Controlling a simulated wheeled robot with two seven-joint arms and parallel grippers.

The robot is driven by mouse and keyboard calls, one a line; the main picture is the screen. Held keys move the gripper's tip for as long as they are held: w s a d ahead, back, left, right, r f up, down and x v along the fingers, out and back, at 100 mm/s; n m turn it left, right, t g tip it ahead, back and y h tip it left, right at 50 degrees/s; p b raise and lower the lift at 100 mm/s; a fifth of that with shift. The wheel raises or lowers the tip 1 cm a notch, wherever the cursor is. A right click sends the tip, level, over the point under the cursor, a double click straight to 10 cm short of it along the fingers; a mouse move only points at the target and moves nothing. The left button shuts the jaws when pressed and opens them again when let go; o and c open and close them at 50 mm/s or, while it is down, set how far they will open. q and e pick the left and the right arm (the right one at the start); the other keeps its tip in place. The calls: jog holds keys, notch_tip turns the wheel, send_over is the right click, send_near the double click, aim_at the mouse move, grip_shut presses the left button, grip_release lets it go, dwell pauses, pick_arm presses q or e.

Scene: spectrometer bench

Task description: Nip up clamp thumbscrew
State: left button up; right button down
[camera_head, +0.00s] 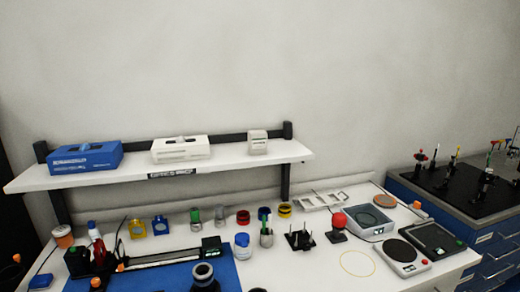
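A black optical rail (160,258) with a pale scale strip lies on a blue mat (228,275) at the front left of the bench. Small orange knobs show at its left end, one at the rail end (121,267) and one lower down (96,283). They may be thumbscrews, but I cannot tell which one is the clamp thumbscrew. A dark round lens-like part (203,272) stands at the bottom edge, partly cut off.
A white shelf (230,160) above the bench holds a blue box (85,158) and two white boxes. Bottles and small jars stand behind the rail. Balances (402,255) and a red-topped item (338,222) stand at right. The bench around the yellow ring (357,275) is clear.

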jog(key=shift+s+a+f, duration=0.1)
jog(key=shift+s+f, duration=0.1)
jog(key=shift+f, duration=0.3)
jog(key=shift+f+b, duration=0.2)
jog(key=shift+b, duration=0.3)
jog(key=shift+d, duration=0.3)
jog(key=shift+w+r, duration=0.1)
jog(key=shift+d+r, duration=0.15)
jog(key=shift+r, duration=0.05)
jog(key=shift+a+f+p+v, duration=0.15)
jog(key=shift+p+v, duration=0.05)
jog(key=shift+v, duration=1.2)
jog(key=shift+a+f+p+v, duration=0.1)
jog(key=shift+f+p+v, duration=0.05)
jog(key=shift+v, duration=1.3)
jog(key=shift+d, duration=0.1)
